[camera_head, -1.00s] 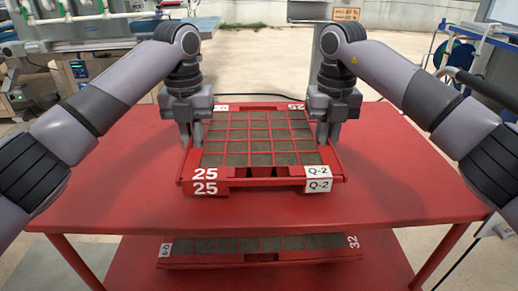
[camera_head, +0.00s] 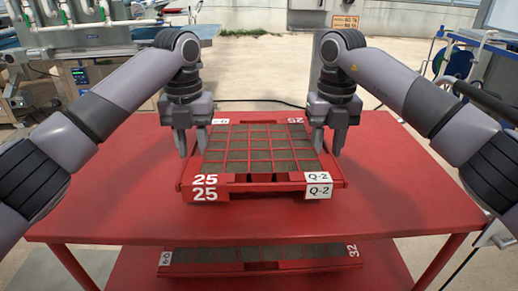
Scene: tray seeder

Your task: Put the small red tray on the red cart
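The small red tray (camera_head: 250,187) rests flat on the top of the red cart (camera_head: 400,190). It has a grid of dark cells. "25" and "Q-2" each appear twice, one above the other, on its front; I cannot tell whether it is one tray or two stacked. My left gripper (camera_head: 193,148) is open, with its fingers on either side of the tray's left edge. My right gripper (camera_head: 327,147) is open in the same way at the right edge. Whether the fingers touch the tray is unclear.
A similar red tray (camera_head: 262,266) marked "32" lies on the cart's lower shelf. The cart top is clear on both sides of the upper tray. A bench with machinery (camera_head: 110,50) stands behind left, and a blue hose reel (camera_head: 455,60) behind right.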

